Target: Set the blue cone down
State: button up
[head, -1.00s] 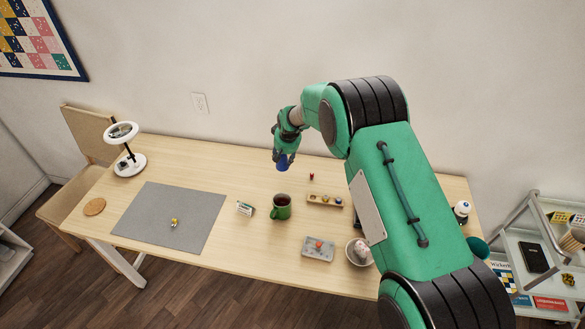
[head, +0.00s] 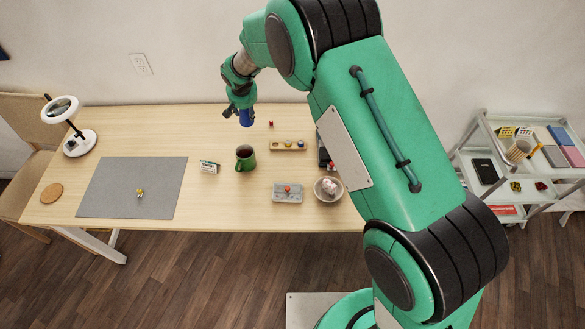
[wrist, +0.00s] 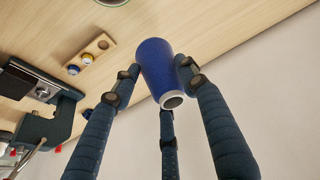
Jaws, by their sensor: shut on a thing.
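The blue cone (head: 246,118) is held by my gripper (head: 240,107) above the back part of the table, behind the green mug (head: 245,158). In the wrist view the blue cone (wrist: 155,68) sits between the dark fingers of my gripper (wrist: 158,85), with its pale, hollow end towards the camera. The fingers are shut on it. The table (head: 140,130) shows beyond the cone; the head view shows no clear contact between the two, and I cannot tell the exact gap.
A wooden holder (head: 288,145) with small pieces and a small red piece (head: 271,124) are right of the cone. A grey tray (head: 288,198) and a bowl (head: 321,194) are nearer the front. A ring lamp (head: 79,143) and grey mat (head: 110,190) are left. The table's back left is clear.

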jog(key=s+d+m+h, duration=0.3)
jog(key=s+d+m, duration=0.4)
jog(key=s, duration=0.6)
jog(key=shift+d+m+p, duration=0.3)
jog(key=shift+d, duration=0.9)
jog(key=s+d+m+g, duration=0.1)
jog(key=s+d+m, duration=0.2)
jog(key=s+d, duration=0.1)
jog(key=s+d+m+g+h, duration=0.1)
jog(key=s+d+m, duration=0.1)
jog(key=s+d, duration=0.2)
jog(key=s+d+m+h, duration=0.1)
jog(key=s+d+m, duration=0.2)
jog(key=s, duration=0.3)
jog(key=shift+d+r+m+g+p, duration=0.3)
jog(key=shift+d+r+g+p, duration=0.1)
jog(key=shift+d, duration=0.2)
jog(key=f, duration=1)
jog(key=shift+s+d, duration=0.2)
jog(key=shift+s, duration=0.05)
jog(key=shift+w, duration=0.1)
jog(key=w+a, duration=0.1)
jog(key=w, duration=0.4)
jog(key=w+a+f, duration=0.1)
jog(key=w+a, duration=0.1)
jog(key=w, duration=0.3)
jog(key=w+a, duration=0.2)
jog(key=w, duration=0.3)
jog(key=shift+f+p, duration=0.2)
jog(key=shift+p, duration=0.15)
